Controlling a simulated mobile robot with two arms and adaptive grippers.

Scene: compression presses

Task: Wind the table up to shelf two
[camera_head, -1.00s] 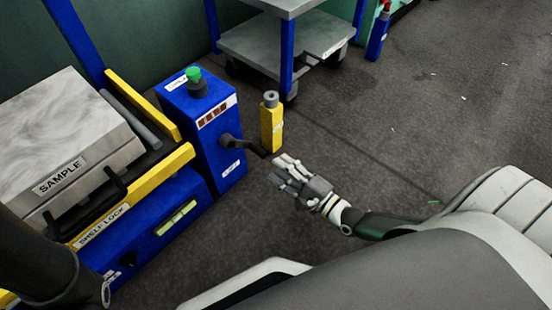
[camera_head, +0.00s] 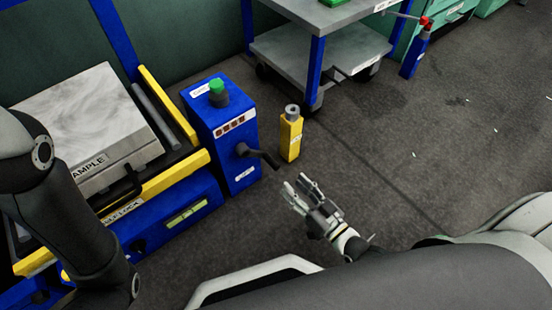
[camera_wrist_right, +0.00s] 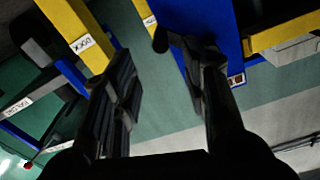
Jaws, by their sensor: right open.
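The blue crank box (camera_head: 222,130) stands at the right end of the blue lift table (camera_head: 170,222). It has a green button (camera_head: 216,86) on top and a row of small windows on its face. A dark crank handle (camera_head: 262,156) sticks out from its right side. My right gripper (camera_head: 297,188) is open and empty, to the lower right of the crank and apart from it. In the right wrist view its two fingers (camera_wrist_right: 160,90) are spread, with a dark rounded end, likely the crank grip, beyond them. My left arm comes in at left; its gripper is out of view.
A grey block (camera_head: 85,120) labelled SAMPLE lies on the table behind a yellow shelf-lock bar (camera_head: 150,187). A yellow post (camera_head: 291,137) stands right of the crank. A grey cart (camera_head: 290,52) is at the back.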

